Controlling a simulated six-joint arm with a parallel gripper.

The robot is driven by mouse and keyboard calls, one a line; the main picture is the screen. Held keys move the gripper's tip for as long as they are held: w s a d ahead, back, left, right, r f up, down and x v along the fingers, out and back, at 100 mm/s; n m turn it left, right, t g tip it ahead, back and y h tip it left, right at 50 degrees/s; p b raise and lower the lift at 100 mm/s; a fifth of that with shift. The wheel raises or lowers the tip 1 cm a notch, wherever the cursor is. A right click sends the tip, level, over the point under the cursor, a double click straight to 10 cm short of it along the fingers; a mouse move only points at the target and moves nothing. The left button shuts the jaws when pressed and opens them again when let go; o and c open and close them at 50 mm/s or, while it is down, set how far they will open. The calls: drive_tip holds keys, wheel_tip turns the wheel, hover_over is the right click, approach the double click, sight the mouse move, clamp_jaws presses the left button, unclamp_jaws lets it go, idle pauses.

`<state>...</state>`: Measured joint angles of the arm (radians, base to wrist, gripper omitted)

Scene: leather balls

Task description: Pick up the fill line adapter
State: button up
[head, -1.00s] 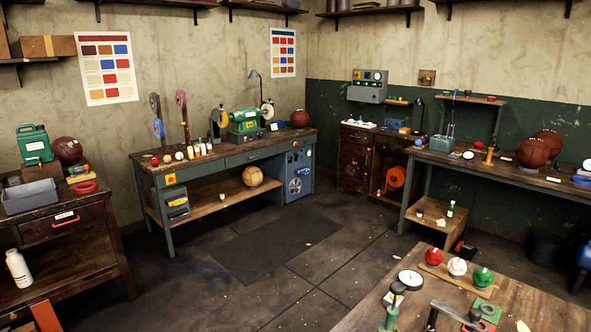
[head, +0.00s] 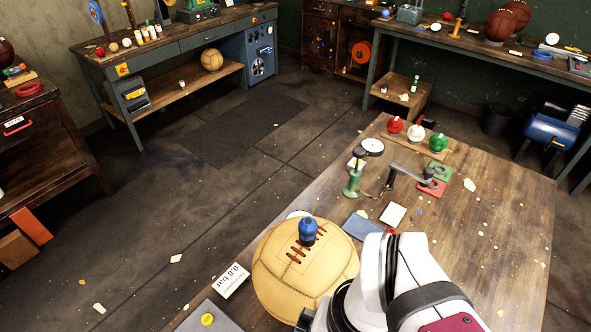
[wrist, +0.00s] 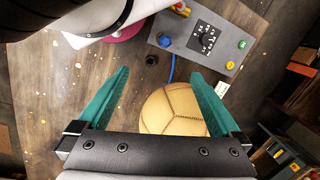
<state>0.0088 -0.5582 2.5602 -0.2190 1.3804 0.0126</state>
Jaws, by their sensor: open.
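Nothing in view is labelled as the fill line adapter. A blue fitting with a dark tip (head: 307,231) stands upright at the lacing of a tan leather ball (head: 290,275) in the head view. In the wrist view a blue hose (wrist: 171,68) runs between the grey control box and the ball (wrist: 165,112). A small black round part (wrist: 152,60) lies beside the hose. I cannot tell which is the adapter. My gripper (wrist: 160,72) is open, its teal fingers wide apart and empty over the ball. Its body hides part of the ball; its fingertips are out of the head view.
The table's right side is mostly clear.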

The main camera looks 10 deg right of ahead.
drive_tip(key=shift+c, duration=0.3)
drive_tip(key=c, duration=0.4)
drive_tip(key=m+h, duration=0.2)
drive_tip(key=m, duration=0.9)
approach(308, 221)
wheel_tip(308, 221, down, 11)
drive_tip(key=shift+s+d+f, duration=0.1)
drive_tip(key=shift+s+f, duration=0.05)
drive_tip(key=shift+f, duration=0.1)
